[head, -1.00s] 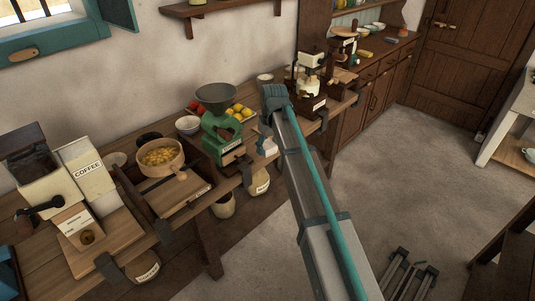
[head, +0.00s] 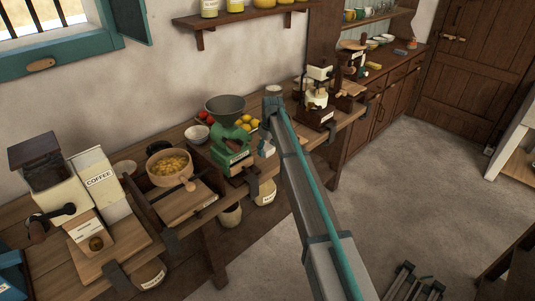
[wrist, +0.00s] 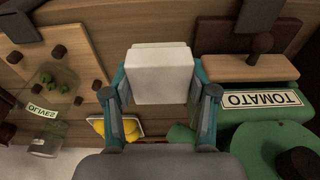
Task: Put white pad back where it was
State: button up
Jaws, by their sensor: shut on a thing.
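The white pad (wrist: 160,72) is a small white block between the teal fingers of my gripper (wrist: 160,92) in the wrist view. The fingers are shut on its sides. In the head view a small part of the white pad (head: 267,149) shows at the end of my arm, in front of the bench, just right of the green mill (head: 233,148). My arm hides much of the gripper there. In the wrist view the TOMATO label (wrist: 262,99) of the green mill is to the right of the pad.
Lemons (head: 246,125) and tomatoes (head: 204,115) lie behind the mill. A bowl of yellow pieces (head: 168,170) and a COFFEE box (head: 101,184) stand left. A cream-and-dark press (head: 317,97) stands right. An olives jar (wrist: 45,110) shows in the wrist view. The floor at right is mostly clear.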

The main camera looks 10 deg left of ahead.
aim_at(267, 161)
jog(key=w+f, duration=0.2)
jog(key=f, duration=0.1)
jog(key=shift+w+d+p, duration=0.1)
jog(key=shift+w+p, duration=0.25)
jog(key=shift+p, duration=0.05)
notch_tip(267, 161, down, 3)
jog(key=shift+w+r+p, duration=0.1)
jog(key=shift+p, duration=0.85)
jog(key=shift+f, duration=0.35)
jog(key=shift+f, duration=0.2)
jog(key=o, duration=1.1)
